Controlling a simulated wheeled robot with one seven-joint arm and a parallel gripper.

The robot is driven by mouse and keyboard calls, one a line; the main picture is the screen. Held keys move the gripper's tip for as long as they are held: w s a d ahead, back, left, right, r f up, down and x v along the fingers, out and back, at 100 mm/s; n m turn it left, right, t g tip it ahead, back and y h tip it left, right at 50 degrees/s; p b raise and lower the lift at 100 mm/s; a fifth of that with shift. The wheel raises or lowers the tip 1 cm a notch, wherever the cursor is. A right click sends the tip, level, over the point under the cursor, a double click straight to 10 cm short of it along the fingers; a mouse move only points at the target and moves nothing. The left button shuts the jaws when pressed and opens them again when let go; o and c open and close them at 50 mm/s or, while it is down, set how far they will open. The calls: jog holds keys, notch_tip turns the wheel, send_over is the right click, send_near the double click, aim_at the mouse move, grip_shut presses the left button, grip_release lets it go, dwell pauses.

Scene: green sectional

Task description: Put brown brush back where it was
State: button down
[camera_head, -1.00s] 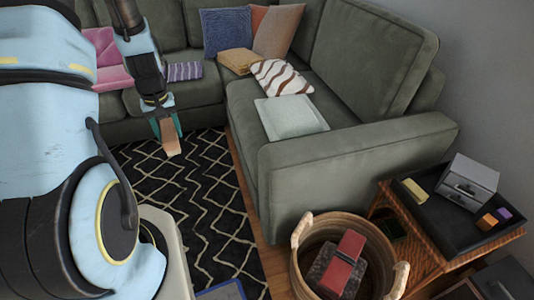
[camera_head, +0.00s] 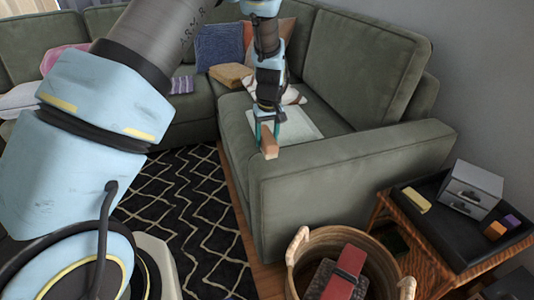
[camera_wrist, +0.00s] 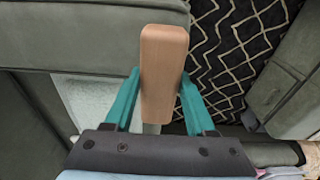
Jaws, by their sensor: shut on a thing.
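My gripper (camera_head: 267,127) is shut on the brown brush (camera_head: 269,147), which hangs below the fingers near the front-left corner of the sofa's right armrest. In the wrist view the brush (camera_wrist: 164,75) is a long, smooth brown block between the two teal fingers (camera_wrist: 158,100). It points away from my palm, over the edge between the green sofa (camera_wrist: 80,40) and the dark rug. Its underside is hidden.
A wicker basket (camera_head: 297,262) holding red and dark items stands at the front. A side table with a black tray (camera_head: 457,238) holds a small grey drawer box (camera_head: 471,190), a yellow block (camera_head: 416,200) and small coloured blocks. A pale flat square (camera_head: 300,124) lies on the sofa seat. The patterned rug (camera_head: 190,200) is clear.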

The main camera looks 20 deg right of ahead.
jog(key=shift+f+p, duration=0.35)
jog(key=shift+f, duration=2.3)
jog(key=shift+f, duration=0.2)
jog(key=shift+c, duration=1.1)
grip_release()
